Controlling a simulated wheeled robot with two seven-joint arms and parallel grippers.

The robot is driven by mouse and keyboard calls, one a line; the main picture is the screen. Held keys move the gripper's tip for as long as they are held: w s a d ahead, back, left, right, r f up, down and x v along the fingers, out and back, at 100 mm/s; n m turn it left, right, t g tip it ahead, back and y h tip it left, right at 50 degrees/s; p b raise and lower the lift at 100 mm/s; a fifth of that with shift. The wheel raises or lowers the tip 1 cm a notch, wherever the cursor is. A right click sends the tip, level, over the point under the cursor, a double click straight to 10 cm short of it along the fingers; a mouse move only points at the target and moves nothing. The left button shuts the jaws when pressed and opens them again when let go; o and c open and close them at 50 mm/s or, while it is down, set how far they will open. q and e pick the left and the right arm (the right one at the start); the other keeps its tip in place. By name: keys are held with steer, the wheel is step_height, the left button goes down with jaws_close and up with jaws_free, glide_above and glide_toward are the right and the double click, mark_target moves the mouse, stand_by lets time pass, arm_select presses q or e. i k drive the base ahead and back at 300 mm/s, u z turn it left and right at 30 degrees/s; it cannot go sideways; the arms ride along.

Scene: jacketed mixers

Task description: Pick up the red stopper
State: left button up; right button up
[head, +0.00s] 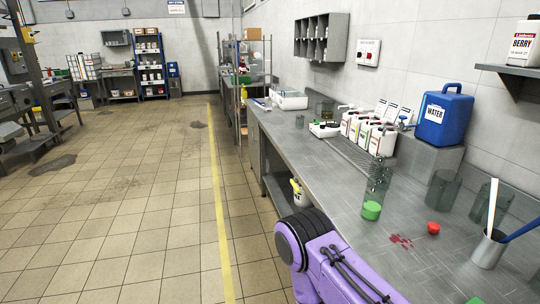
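The red stopper (433,227) lies on the grey metal bench (330,170), towards the near right. It sits just right of a small patch of red spill (402,241). One purple arm link of mine shows at the bottom centre, in front of the bench edge. No gripper shows in the head view, so neither gripper's opening can be seen.
A clear cylinder (378,180) with a green stopper (371,210) at its base stands left of the red stopper. A clear beaker (442,190) and a metal cup with utensils (488,249) stand to its right. A blue water canister (443,115) and several jugs stand behind.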

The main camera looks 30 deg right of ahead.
mark_target(433, 227)
steer(key=i, duration=1.8)
steer(key=z, duration=3.95)
